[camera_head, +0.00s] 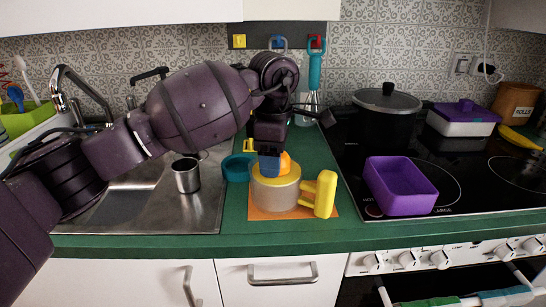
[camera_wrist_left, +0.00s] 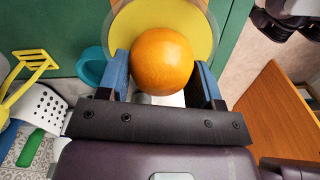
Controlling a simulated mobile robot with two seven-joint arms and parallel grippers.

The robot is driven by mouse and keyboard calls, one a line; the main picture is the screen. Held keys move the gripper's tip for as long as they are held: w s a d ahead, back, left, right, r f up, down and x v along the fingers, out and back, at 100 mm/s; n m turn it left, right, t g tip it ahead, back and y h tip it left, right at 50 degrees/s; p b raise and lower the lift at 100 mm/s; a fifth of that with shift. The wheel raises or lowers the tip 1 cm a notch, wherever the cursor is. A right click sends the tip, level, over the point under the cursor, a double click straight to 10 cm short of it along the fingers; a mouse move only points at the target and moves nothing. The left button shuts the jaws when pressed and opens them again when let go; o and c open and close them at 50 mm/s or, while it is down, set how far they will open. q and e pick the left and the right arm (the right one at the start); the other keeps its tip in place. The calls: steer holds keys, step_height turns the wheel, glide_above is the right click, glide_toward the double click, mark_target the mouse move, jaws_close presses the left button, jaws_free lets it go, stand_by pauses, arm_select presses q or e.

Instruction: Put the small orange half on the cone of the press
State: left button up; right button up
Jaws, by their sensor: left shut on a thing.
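The orange half (camera_head: 285,162) shows as a small patch of orange beside a blue fingertip, and as a round orange dome in the left wrist view (camera_wrist_left: 161,60). My left gripper (camera_head: 269,165) is shut on it, a blue finger on each side. They are right over the press (camera_head: 275,195), which has a yellow top, a pale body and a yellow handle (camera_head: 325,193) at its right. The yellow top also shows behind the orange in the left wrist view (camera_wrist_left: 190,22). The cone is hidden, and I cannot tell whether the orange touches it. My right gripper is not in view.
The press stands on an orange mat (camera_head: 258,213) on the green counter. A teal cup (camera_head: 236,168) is close at its left, with a metal cup (camera_head: 186,175) by the sink. A purple bin (camera_head: 400,188) and a black pot (camera_head: 385,120) stand on the hob at right.

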arm_select(q)
steer(key=shift+f, duration=0.15)
steer(key=o, duration=0.9)
steer(key=shift+o, duration=0.2)
step_height(320, 180, up, 11)
steer(key=shift+r+p, duration=0.15)
steer(key=shift+p, duration=0.7)
steer(key=shift+r, duration=0.5)
